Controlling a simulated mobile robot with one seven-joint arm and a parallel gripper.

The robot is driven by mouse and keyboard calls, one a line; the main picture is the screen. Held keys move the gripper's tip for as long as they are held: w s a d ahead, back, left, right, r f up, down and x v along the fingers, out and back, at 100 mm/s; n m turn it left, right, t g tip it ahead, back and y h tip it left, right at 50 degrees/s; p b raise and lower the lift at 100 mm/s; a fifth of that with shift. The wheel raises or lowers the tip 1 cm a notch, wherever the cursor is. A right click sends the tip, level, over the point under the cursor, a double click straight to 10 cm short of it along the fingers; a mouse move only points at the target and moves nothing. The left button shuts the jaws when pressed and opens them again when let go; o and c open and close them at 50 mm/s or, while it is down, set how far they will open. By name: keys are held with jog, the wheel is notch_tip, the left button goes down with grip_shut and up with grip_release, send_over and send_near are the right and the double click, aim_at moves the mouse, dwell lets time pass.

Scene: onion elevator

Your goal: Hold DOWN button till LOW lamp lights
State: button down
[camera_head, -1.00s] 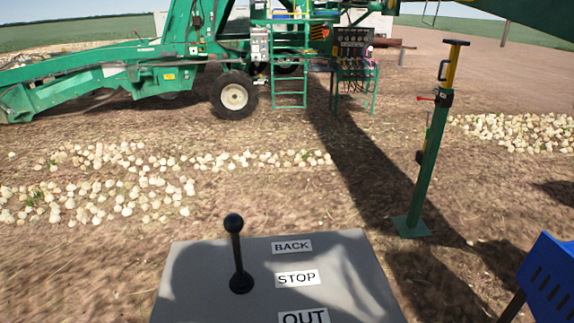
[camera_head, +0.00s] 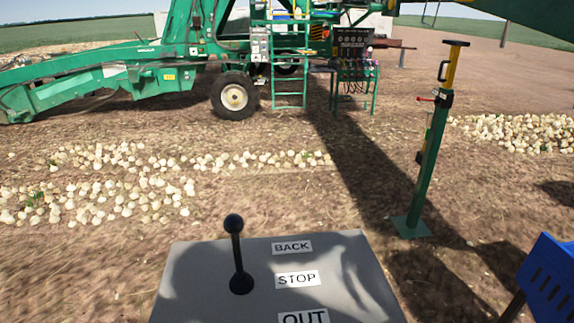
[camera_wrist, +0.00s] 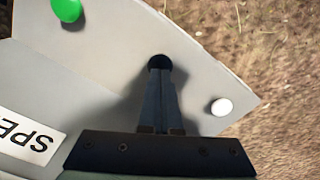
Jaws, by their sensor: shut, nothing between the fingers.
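In the wrist view my gripper (camera_wrist: 160,70) is shut and empty, its fingertips pointing at a round black button (camera_wrist: 159,61) on a light grey panel (camera_wrist: 115,50). The tips overlap the lower edge of the button; I cannot tell whether it is pressed in. A small white round lamp or knob (camera_wrist: 222,107) sits near the panel's right corner; I cannot tell whether it is lit. A green round button (camera_wrist: 67,9) is at the top left. No DOWN or LOW lettering is readable. My gripper is not visible in the head view.
A label reading "SPE" (camera_wrist: 27,138) appears upside down on the panel. In the head view a grey console (camera_head: 215,275) carries a black lever (camera_head: 236,255) and BACK, STOP and OUT labels. A green post (camera_head: 430,150), green machine (camera_head: 160,75) and onion rows (camera_head: 110,195) stand beyond.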

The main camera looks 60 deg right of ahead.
jog(key=shift+f, duration=0.15)
jog(key=shift+f+b, duration=0.85)
jog(key=shift+f, duration=0.2)
jog(key=shift+r, duration=0.1)
dwell(2.4)
notch_tip(320, 180, up, 7)
jog(key=p, duration=0.8)
jog(key=shift+r, duration=0.15)
dwell(0.4)
